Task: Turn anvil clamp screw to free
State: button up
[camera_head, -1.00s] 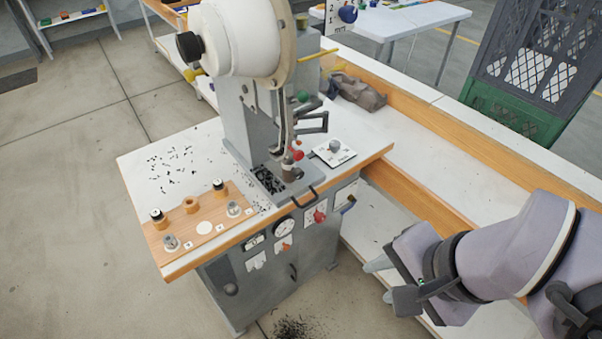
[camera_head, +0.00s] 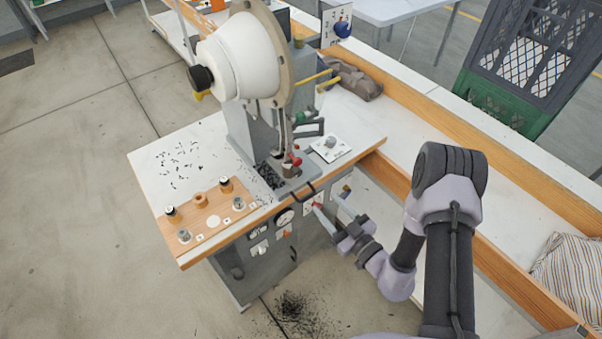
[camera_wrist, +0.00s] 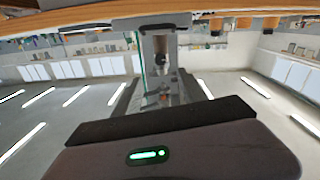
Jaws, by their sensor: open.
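The white-topped eyelet press (camera_head: 250,120) stands left of centre in the head view. Its anvil area (camera_head: 290,172) is at the front of the column, with a red ball knob (camera_head: 295,161) just above. I cannot tell for sure which part is the anvil clamp screw. My gripper (camera_head: 329,201) is open and empty, low in front of the right end of the press's front panel. Its fingers point up and left, near a red switch (camera_head: 317,206), partly covering that panel. Contact cannot be judged. The wrist view shows the dark gripper body (camera_wrist: 170,150) below a wooden edge (camera_wrist: 90,20).
A wooden board (camera_head: 207,220) with small dies lies on the press table's left. A dial plate (camera_head: 331,147) sits right of the anvil. A bench (camera_head: 410,150) with a grey cloth (camera_head: 352,82) runs behind my arm. A green-black crate (camera_head: 530,70) stands at right.

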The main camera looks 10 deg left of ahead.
aim_at(299, 174)
jog(key=b+x, duration=0.1)
jog(key=x, duration=1.2)
jog(key=shift+w+a, duration=0.1)
jog(key=shift+a, duration=0.05)
grip_shut()
